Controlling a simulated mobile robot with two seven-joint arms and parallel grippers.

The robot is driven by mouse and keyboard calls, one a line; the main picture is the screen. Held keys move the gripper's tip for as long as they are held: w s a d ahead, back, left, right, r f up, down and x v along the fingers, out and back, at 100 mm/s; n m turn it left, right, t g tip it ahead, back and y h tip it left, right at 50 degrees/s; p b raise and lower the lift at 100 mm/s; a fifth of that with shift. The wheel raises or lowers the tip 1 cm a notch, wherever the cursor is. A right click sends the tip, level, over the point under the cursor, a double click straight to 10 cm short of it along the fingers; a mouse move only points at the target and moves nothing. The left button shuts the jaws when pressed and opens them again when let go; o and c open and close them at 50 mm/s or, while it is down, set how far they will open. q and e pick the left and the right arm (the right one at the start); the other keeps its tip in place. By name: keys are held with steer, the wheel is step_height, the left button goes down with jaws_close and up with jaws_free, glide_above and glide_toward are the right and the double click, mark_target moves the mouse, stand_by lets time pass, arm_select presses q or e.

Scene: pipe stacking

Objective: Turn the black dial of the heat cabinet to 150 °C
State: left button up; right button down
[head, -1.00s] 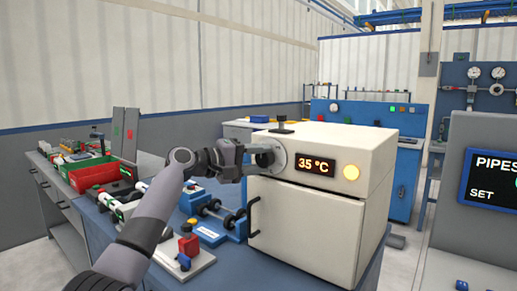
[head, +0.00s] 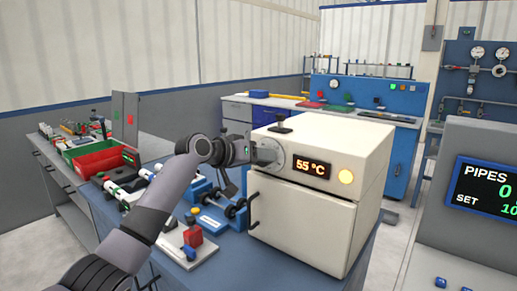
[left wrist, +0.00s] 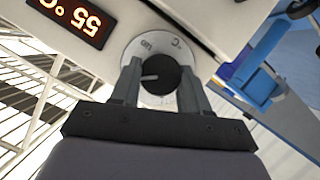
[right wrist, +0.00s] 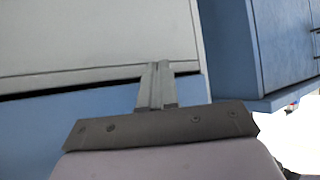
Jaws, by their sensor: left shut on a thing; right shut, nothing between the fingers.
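The white heat cabinet (head: 302,222) stands on the blue bench with its door closed. Its orange display (head: 312,166) reads 55 °C; the same reading shows upside down in the left wrist view (left wrist: 75,18). The black dial (left wrist: 158,75) has a light pointer line and sits on a pale round scale plate (left wrist: 135,47). My left gripper (left wrist: 158,82) is shut on the dial, one finger on each side. In the head view the gripper (head: 252,152) covers the dial. My right gripper (right wrist: 157,70) is shut and empty, seen only in its wrist view.
A black door handle (head: 254,211) is at the door's left edge. Blue pipe holders (head: 212,222) and a small block with red and blue parts (head: 190,243) are left of the cabinet. A console screen (head: 488,187) is at right.

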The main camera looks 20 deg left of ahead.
arm_select(q)
steer(key=m+t+y+p, duration=0.1)
steer(key=m+y, duration=0.1)
steer(key=m, duration=0.1)
steer(key=m+y+p, duration=0.2)
steer(key=m, duration=0.1)
steer(key=m+t+y+p, duration=0.1)
steer(key=m+y+p, duration=0.1)
steer(key=m, duration=0.1)
steer(key=shift+s+d+t, duration=0.1)
steer(key=shift+d+t, duration=0.2)
steer(key=shift+d, duration=0.05)
steer(key=shift+m, duration=0.4)
stand_by(0.4)
steer(key=o, duration=1.1)
steer(key=shift+c, duration=0.2)
steer(key=v, duration=0.7)
steer(key=shift+b, duration=0.35)
steer(key=shift+s, duration=0.1)
